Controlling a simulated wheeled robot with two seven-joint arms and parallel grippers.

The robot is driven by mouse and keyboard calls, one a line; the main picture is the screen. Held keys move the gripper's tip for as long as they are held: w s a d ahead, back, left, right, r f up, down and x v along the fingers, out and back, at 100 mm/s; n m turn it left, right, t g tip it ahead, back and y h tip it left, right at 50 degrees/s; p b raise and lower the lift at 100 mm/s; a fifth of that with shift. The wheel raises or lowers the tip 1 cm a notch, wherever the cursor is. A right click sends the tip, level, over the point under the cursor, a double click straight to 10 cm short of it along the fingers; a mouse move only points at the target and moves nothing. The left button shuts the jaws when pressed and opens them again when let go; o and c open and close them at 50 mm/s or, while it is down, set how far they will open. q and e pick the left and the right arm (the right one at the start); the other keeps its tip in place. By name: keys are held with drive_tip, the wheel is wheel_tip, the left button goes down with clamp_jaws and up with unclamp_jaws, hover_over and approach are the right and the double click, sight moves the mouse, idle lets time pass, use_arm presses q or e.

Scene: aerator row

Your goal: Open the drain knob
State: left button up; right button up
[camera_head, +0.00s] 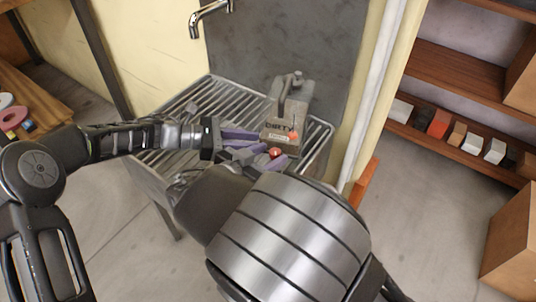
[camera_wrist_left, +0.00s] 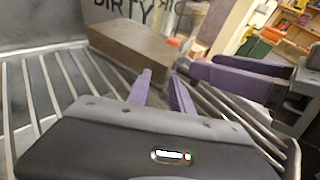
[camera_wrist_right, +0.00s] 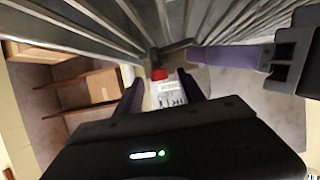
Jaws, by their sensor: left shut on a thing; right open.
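The exact grip is hard to see. My right gripper (camera_wrist_right: 161,92) is open; the red knob (camera_wrist_right: 158,74) shows beyond and between its fingertips, apart from them. My right arm hides part of the rack's front.
The metal rack (camera_head: 172,120) has bare slats to the left of the box. A tap (camera_head: 210,12) hangs above, before a grey back panel. A pale pipe (camera_head: 375,90) stands to the right, then a wooden shelf (camera_head: 460,75) with several small items.

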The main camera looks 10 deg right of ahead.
clamp_jaws()
idle(0.5)
